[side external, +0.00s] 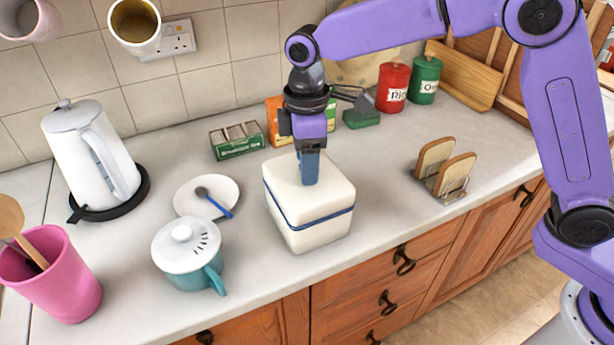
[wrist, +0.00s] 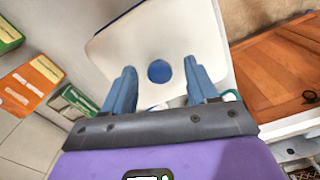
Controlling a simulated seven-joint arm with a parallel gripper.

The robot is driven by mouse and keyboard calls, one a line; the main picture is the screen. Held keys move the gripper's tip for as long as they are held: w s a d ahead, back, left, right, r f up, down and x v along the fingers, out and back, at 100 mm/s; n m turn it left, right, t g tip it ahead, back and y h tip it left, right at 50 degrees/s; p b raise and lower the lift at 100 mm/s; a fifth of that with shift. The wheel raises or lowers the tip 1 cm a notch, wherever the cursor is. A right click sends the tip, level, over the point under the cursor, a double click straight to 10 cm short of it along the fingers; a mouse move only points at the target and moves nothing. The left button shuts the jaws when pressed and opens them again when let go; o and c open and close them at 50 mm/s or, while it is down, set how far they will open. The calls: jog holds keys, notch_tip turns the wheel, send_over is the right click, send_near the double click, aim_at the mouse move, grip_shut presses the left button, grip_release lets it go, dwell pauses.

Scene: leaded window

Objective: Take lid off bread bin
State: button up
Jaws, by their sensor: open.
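The bread bin (side external: 306,228) is a white, squarish box with a blue band near its top, standing on the counter. Its lid (side external: 330,185) sits on it. In the wrist view the white lid (wrist: 190,30) fills the upper middle, with a round blue knob (wrist: 159,71) at its centre. My gripper (side external: 310,180) points straight down over the lid in the side view. In the wrist view my gripper (wrist: 160,80) is open, one blue finger on each side of the knob and apart from it. The side view hides the knob behind the fingers.
A teal pot with a white lid (side external: 190,246) and a plate with a spoon (side external: 190,195) stand left of the bin. A toast rack (side external: 445,172) is on the right. Tea boxes (side external: 238,140) and red and green canisters (side external: 393,85) stand behind. The counter between bin and toast rack is clear.

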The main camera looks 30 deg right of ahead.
jog(key=shift+f, duration=0.2)
grip_shut()
jog(key=shift+r, duration=0.2)
